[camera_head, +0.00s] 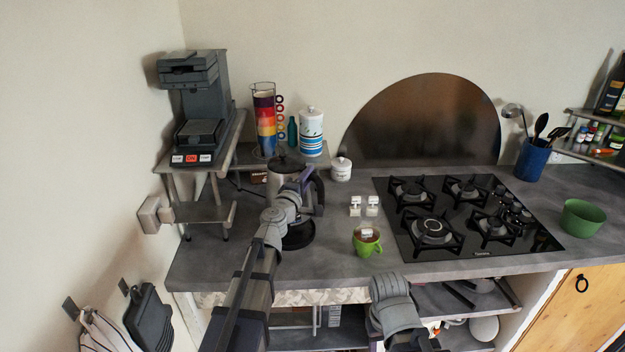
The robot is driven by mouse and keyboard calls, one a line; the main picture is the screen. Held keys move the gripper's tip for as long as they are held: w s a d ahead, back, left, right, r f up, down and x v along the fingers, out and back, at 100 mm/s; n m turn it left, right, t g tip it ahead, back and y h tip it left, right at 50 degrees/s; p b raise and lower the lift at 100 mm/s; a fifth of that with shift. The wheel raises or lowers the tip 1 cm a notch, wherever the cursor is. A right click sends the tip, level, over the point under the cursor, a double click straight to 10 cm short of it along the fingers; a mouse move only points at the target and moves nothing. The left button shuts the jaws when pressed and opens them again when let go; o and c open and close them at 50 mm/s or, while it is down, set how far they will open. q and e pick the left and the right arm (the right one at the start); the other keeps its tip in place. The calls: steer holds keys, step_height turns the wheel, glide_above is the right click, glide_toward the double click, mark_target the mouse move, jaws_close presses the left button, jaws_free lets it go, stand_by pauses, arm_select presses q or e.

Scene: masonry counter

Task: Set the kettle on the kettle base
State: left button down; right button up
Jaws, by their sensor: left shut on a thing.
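The kettle (284,179) is a silver body with a dark lid and a dark handle on its right side. It looks upright. My left gripper (311,190) is shut on the kettle, at its handle side. The kettle base (299,238) is a black round disc on the counter, below the kettle in the picture and partly covered by my left arm. My arm hides the kettle's bottom, so I cannot tell its height above the counter. My right arm shows at the bottom centre, but its gripper is not in view.
A green mug (367,242) stands right of the base, with two small white items (364,206) behind it. A black gas hob (465,218) fills the counter's right. A shelf (232,158) with a coffee machine (192,105) stands left. A white jar (341,168) is behind.

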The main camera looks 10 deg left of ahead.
mark_target(307, 196)
arm_select(q)
steer(key=shift+f+b, duration=2.9)
steer(key=shift+b, duration=0.05)
steer(key=shift+s+a+f+b, duration=0.1)
steer(key=shift+f+b, duration=0.5)
steer(key=c, duration=1)
jaws_free()
steer(key=shift+o, duration=0.2)
steer(key=s+a, duration=0.1)
steer(key=s, duration=1)
steer(key=shift+a, duration=0.25)
steer(key=shift+d, duration=0.1)
